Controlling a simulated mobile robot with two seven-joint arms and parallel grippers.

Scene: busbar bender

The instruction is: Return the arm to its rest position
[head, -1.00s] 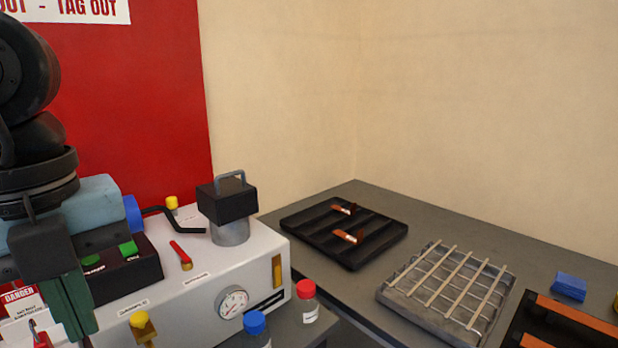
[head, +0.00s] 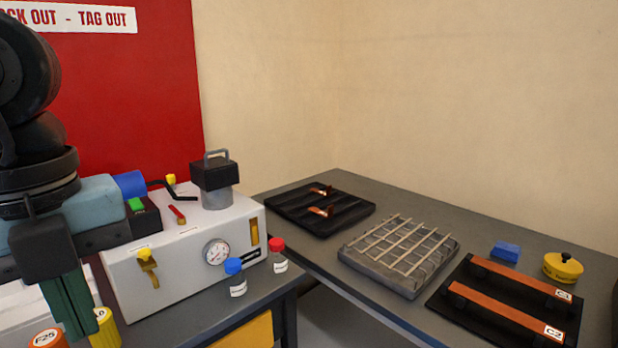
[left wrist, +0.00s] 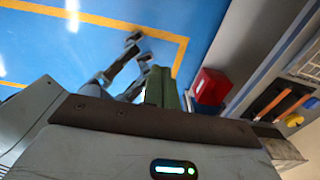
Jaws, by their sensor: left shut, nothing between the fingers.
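My left arm comes in from the left of the head view, in front of the white bender machine (head: 185,255). My left gripper (head: 78,325) points downward there, with its dark green fingers shut and nothing between them. It hangs in front of the machine's left end, near an orange-topped container (head: 48,338) and a yellow container (head: 103,328). I cannot tell its exact distance from them. In the left wrist view the green fingers (left wrist: 160,86) show above the grey gripper body, over blue floor. My right gripper is not identifiable in either view.
On the machine's bench stand a blue-capped bottle (head: 236,284) and a red-capped bottle (head: 278,262). The right-hand bench holds a black tray (head: 285,212), a wire rack (head: 385,270), a black holder with copper bars (head: 470,325), a blue block (head: 506,251) and a yellow knobbed piece (head: 563,268).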

